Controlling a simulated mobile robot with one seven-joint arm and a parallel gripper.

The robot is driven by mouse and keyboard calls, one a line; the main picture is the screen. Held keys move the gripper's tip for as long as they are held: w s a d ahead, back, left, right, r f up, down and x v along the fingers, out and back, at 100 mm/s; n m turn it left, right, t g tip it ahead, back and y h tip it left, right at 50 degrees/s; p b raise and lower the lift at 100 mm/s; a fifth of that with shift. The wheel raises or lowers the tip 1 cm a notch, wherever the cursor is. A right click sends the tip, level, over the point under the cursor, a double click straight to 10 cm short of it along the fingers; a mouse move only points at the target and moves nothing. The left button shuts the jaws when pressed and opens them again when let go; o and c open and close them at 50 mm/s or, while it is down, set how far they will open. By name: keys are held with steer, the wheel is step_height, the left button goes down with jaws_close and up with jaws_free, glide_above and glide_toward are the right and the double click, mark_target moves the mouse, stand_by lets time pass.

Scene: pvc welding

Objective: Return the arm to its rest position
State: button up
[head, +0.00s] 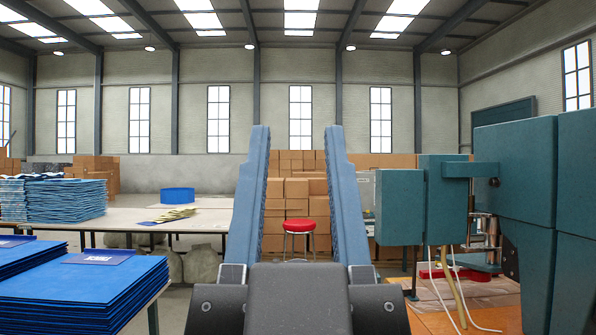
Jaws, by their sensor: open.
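My gripper (296,150) is in the middle of the head view, pointing forward and up. Its two blue-grey fingers stand wide apart and nothing is between them. Through the gap I see a red-topped stool (306,226) and stacked cardboard boxes (293,187) well behind. The gripper's dark body covers the bottom centre of the view. No contact between the gripper and any object shows.
A teal welding machine (400,207) stands on a wooden table (480,294) close on the right. Stacks of blue sheets (75,295) lie at the near left. A long pale table (140,215) at the left holds more sheets and a blue roll (177,195).

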step_height(320, 180, up, 15)
steer(key=p, duration=1.5)
